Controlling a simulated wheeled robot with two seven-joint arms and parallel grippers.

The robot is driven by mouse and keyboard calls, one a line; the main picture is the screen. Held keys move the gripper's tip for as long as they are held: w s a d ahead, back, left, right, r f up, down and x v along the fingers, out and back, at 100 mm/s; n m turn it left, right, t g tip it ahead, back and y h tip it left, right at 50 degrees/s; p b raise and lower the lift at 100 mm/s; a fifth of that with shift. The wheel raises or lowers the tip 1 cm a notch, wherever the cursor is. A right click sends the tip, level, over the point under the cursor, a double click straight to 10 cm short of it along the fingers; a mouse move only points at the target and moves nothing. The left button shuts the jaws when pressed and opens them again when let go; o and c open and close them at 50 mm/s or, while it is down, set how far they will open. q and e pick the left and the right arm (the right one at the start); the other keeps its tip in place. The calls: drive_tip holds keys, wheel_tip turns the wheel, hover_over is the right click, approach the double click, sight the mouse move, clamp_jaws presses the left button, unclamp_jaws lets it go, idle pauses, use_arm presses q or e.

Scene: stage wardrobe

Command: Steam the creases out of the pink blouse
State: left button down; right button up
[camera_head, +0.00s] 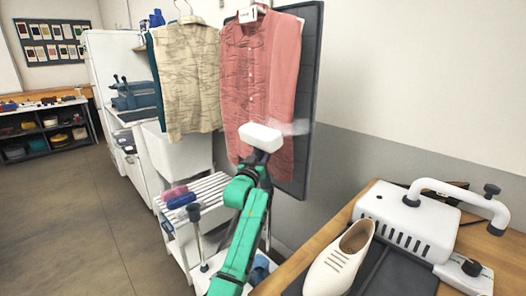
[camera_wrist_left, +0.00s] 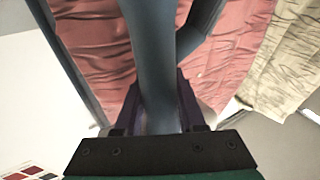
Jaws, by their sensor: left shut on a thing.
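The pink blouse (camera_head: 262,70) hangs on a hanger in front of a dark upright board (camera_head: 308,90); many creases show across its front, while its right side looks smoother. A steamer with a white head (camera_head: 260,137) is in front of the blouse's lower front, with a faint white puff (camera_head: 297,127) to its right. My left gripper (camera_head: 258,160) is shut on the steamer's handle. The left wrist view shows the grey-blue handle (camera_wrist_left: 152,55) between the jaws, with the blouse (camera_wrist_left: 95,40) behind. Contact between head and cloth cannot be told. My right gripper is not in view.
A creased beige shirt (camera_head: 187,75) hangs just left of the blouse. A white slatted rack (camera_head: 205,190) with pink and blue rolls stands below. A wooden table (camera_head: 330,235) at right holds a cream shoe (camera_head: 338,262) and a white machine (camera_head: 405,225). The floor at left is clear.

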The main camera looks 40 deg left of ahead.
use_arm(q)
drive_tip(key=b, duration=0.2)
hover_over(263, 183)
drive_tip(key=w+a, duration=0.2)
drive_tip(key=shift+f, duration=2.15)
drive_tip(key=shift+w+f+b, duration=0.15)
drive_tip(key=shift+f+b, duration=2.55)
drive_tip(key=shift+f, duration=1.35)
wheel_tip(263, 183, down, 5)
drive_tip(key=b, duration=0.3)
drive_tip(key=shift+r, duration=0.2)
drive_tip(key=s+p, duration=0.4)
drive_tip(key=s, duration=0.2)
drive_tip(key=shift+a+p, duration=0.3)
drive_tip(key=shift+p, duration=0.05)
